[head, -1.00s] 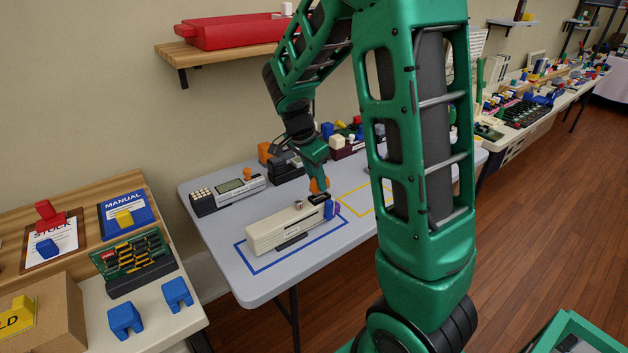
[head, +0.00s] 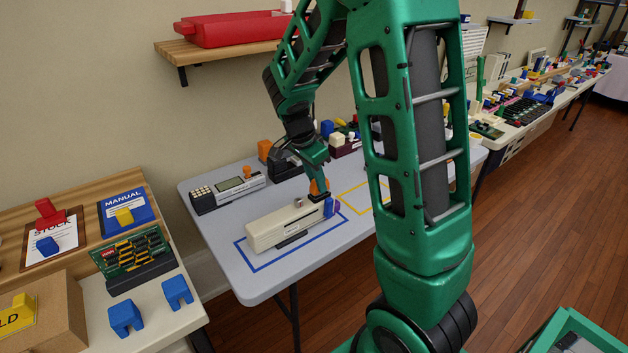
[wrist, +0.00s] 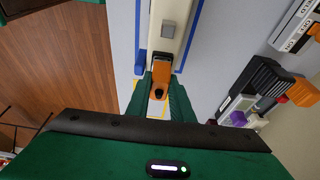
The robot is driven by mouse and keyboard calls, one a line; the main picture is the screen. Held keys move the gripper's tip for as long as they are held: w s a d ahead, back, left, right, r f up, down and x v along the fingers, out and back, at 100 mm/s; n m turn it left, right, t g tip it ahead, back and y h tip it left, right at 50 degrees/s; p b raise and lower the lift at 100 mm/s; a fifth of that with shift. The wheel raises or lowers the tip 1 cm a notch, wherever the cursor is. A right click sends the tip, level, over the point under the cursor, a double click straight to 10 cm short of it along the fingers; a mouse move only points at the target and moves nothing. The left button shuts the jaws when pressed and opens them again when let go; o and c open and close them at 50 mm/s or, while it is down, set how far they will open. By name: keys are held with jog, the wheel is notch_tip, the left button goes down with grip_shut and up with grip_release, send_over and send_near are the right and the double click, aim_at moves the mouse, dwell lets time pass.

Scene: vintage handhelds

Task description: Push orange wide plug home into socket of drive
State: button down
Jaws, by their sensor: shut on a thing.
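The drive (head: 285,226) is a long cream box lying inside a blue outline on the grey table. In the wrist view its cream top (wrist: 172,14) runs up from the picture's middle, with a grey square button on it. My gripper (wrist: 160,88) is shut on the orange wide plug (wrist: 161,72), one green finger on each side. The plug's far end is at the near end of the drive, by a dark part. The socket itself is hidden, and I cannot tell how deep the plug sits. In the head view the orange plug (head: 319,186) shows small beside my gripper (head: 318,193).
A yellow outline (head: 352,197) marks clear table to the right.

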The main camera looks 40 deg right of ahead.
jog(key=shift+f, duration=0.5)
jog(key=c, duration=1.5)
grip_release()
jog(key=shift+r, duration=0.15)
jog(key=v, duration=1)
jog(key=shift+w+a+r, duration=0.1)
jog(key=shift+a+r, duration=0.05)
jog(key=shift+r, duration=0.05)
jog(key=s+n+y, duration=0.1)
jog(key=s+n, duration=0.2)
jog(key=s, duration=0.6)
jog(key=s+n+y, duration=0.1)
jog(key=s+n, duration=0.3)
jog(key=s, duration=0.6)
jog(key=s+d+f+n+y, duration=0.1)
jog(key=s+n, duration=0.3)
jog(key=s, duration=0.5)
jog(key=shift+s+y, duration=0.25)
jog(key=shift+y, duration=0.05)
